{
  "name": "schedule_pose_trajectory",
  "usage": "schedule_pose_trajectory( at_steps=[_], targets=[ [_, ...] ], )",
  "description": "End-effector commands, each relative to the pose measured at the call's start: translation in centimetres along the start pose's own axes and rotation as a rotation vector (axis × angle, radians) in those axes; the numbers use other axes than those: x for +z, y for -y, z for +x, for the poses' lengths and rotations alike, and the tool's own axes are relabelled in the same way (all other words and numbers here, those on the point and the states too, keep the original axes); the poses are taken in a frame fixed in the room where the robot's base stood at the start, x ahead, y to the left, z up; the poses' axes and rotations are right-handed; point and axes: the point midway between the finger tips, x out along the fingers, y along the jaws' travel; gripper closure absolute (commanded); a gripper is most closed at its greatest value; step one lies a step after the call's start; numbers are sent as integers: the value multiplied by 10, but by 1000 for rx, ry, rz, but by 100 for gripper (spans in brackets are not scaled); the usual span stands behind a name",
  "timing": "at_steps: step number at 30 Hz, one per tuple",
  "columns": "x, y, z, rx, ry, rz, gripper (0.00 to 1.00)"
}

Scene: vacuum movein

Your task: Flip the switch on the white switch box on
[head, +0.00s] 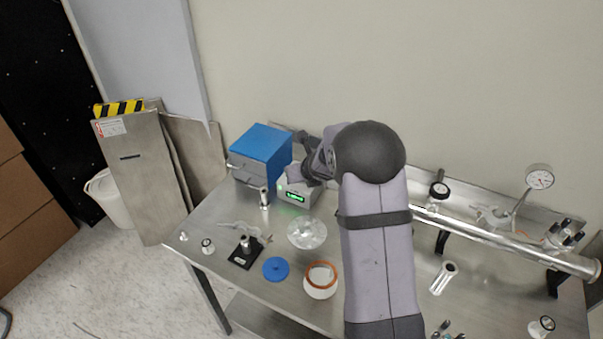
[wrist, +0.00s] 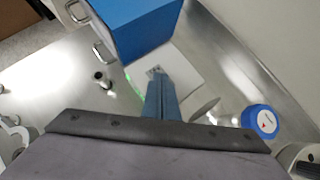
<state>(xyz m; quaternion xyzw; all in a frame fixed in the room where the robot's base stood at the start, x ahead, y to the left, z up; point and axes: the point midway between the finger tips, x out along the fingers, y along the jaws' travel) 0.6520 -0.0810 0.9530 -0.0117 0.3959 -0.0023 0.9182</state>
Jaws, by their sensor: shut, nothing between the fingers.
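The white switch box (head: 297,194) stands on the metal table next to the blue box, with a green lit display on its front. In the wrist view the top of the white switch box (wrist: 186,72) shows, with a small metal switch plate (wrist: 153,71) near its left edge. My gripper (wrist: 160,84) is shut and empty, with its fingertips over the box top just beside the switch. I cannot tell whether they touch it. The fingers hide part of the box top, and the switch's position is too small to tell. In the head view my wrist covers the back of the box.
The blue box (head: 261,150) with metal handles stands close on the left. A metal post (head: 265,198), a clear dish (head: 307,233), a blue disc (head: 276,268) and an orange-rimmed ring (head: 320,280) stand in front. A long steel tube (head: 500,240) lies to the right.

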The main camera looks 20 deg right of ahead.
Motion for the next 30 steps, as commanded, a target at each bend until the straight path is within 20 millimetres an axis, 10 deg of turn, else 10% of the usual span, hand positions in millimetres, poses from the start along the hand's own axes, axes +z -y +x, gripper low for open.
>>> schedule_pose_trajectory(
  at_steps=[20, 30],
  targets=[
    [7, 0, -10, 0, 1, 0, 100],
    [17, -6, -53, 0, 2, -1, 100]
  ],
)
